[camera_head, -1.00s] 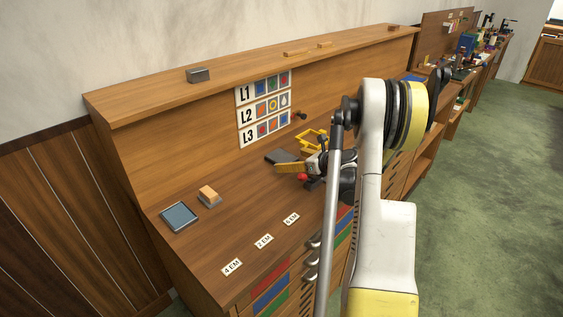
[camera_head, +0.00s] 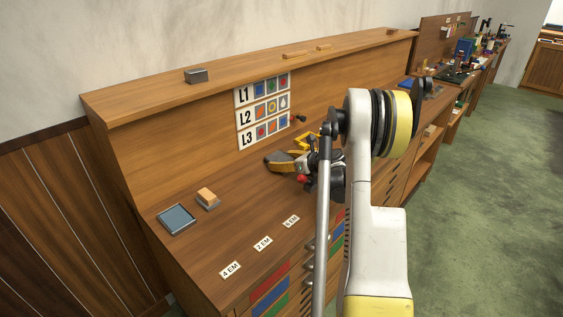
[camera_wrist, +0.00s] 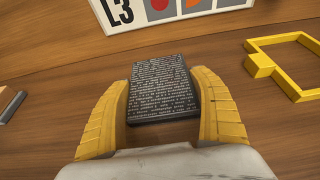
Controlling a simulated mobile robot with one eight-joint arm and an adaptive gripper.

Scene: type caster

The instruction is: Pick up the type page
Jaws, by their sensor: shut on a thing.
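The type page is a dark grey slab with rows of pale lettering. It shows in the wrist view (camera_wrist: 161,88), between the two yellow fingers of my gripper (camera_wrist: 165,112). The gripper is shut on its sides. In the head view my gripper (camera_head: 284,161) is low over the desk below the L3 row of the chart, and the page is mostly hidden by the fingers there. I cannot tell whether the page touches the desk.
A yellow frame (camera_wrist: 285,62) lies right of the page. A blue-grey pad (camera_head: 177,219) and a small orange-topped block (camera_head: 207,197) sit at the desk's left end. EM labels (camera_head: 262,243) line the front edge. The desk's left-middle is clear.

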